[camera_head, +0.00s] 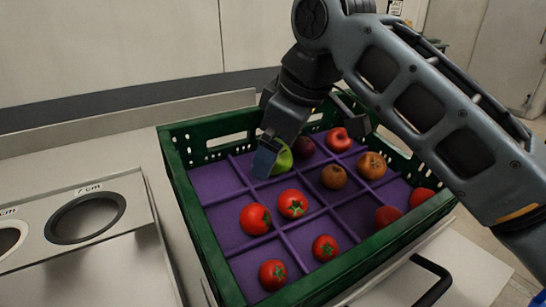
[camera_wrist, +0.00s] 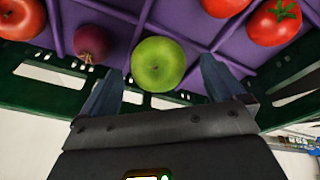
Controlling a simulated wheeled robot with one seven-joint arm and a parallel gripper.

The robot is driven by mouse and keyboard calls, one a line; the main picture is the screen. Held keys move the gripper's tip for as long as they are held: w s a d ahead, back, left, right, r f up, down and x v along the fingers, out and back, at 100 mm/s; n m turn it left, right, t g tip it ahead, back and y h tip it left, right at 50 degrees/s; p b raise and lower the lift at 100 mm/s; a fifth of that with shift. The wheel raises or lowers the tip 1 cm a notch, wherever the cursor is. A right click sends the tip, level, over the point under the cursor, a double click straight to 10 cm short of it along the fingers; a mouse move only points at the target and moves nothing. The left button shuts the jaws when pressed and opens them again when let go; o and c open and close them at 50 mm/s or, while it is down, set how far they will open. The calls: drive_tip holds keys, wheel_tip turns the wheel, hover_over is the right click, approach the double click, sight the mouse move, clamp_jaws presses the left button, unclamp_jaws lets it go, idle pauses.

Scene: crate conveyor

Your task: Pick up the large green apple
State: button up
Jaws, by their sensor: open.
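The green apple (camera_wrist: 158,64) sits in a compartment of the purple divider, near the crate's far wall. In the head view the green apple (camera_head: 281,158) is partly hidden behind my gripper. My gripper (camera_wrist: 160,85) is open, with one blue-grey finger on each side of the apple in the wrist view; the fingertips look close to it. In the head view my gripper (camera_head: 268,158) reaches down into the crate. I cannot tell whether a finger touches the apple.
The green crate (camera_head: 205,243) holds several tomatoes, such as one tomato (camera_head: 255,219), a dark red fruit (camera_head: 303,147), a red apple (camera_head: 338,139) and a brown fruit (camera_head: 334,177). A panel with a round hole (camera_head: 85,218) marked 7 cm stands at left.

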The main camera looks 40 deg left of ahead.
drive_tip(key=shift+w+a+f, duration=0.1)
drive_tip(key=shift+a+f, duration=0.15)
drive_tip(key=shift+f, duration=0.4)
drive_tip(key=shift+c, duration=0.3)
drive_tip(key=c, duration=1.1)
drive_tip(key=shift+r, duration=0.15)
